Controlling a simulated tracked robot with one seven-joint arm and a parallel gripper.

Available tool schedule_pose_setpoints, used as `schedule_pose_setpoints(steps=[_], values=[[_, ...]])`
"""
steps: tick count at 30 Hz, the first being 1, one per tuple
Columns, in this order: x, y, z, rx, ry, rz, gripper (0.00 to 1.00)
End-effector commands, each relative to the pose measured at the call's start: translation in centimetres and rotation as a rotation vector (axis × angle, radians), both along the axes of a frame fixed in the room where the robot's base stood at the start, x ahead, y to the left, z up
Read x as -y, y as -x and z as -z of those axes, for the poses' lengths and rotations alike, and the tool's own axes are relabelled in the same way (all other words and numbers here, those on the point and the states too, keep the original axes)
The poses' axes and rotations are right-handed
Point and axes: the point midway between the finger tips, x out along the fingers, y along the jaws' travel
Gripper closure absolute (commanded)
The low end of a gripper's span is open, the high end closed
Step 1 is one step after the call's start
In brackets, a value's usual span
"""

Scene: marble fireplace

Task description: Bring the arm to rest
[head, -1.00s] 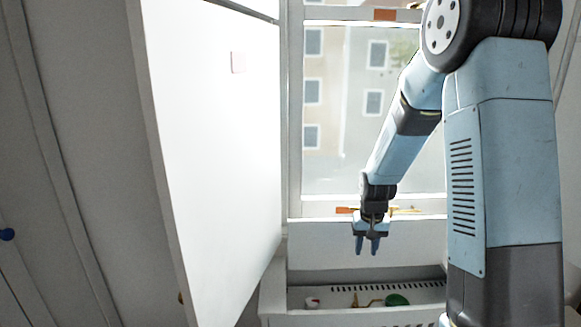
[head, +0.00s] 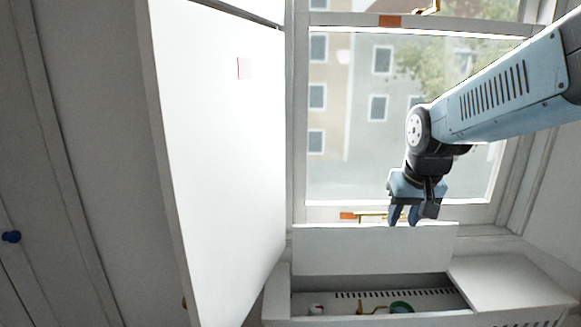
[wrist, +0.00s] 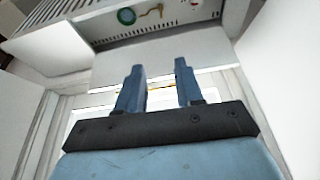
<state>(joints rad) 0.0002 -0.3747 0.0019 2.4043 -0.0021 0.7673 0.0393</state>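My gripper (head: 404,214) hangs in front of the window, just above the raised white panel, with its fingers pointing down. Its two blue fingers are apart with nothing between them. It also shows in the wrist view (wrist: 158,82), open and empty. My blue arm comes in from the right edge of the head view and bends down at a black joint.
A large white door (head: 215,150) stands on the left. An open white compartment (head: 325,299) below the window (head: 350,120) holds a green round thing (head: 401,307), a brass piece (head: 371,310) and a small red-and-white thing (head: 316,309). A white panel (head: 375,250) stands behind it.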

Motion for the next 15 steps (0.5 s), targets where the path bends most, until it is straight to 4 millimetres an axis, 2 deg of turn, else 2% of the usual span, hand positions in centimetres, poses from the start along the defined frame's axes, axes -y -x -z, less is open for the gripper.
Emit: schedule_pose_setpoints(steps=[6, 15], values=[[0.0, 4.6, -2.7, 0.066, 0.005, -0.014, 0.64], [0.0, 9.8, -4.5, 0.132, 0.011, -0.029, 0.64]])
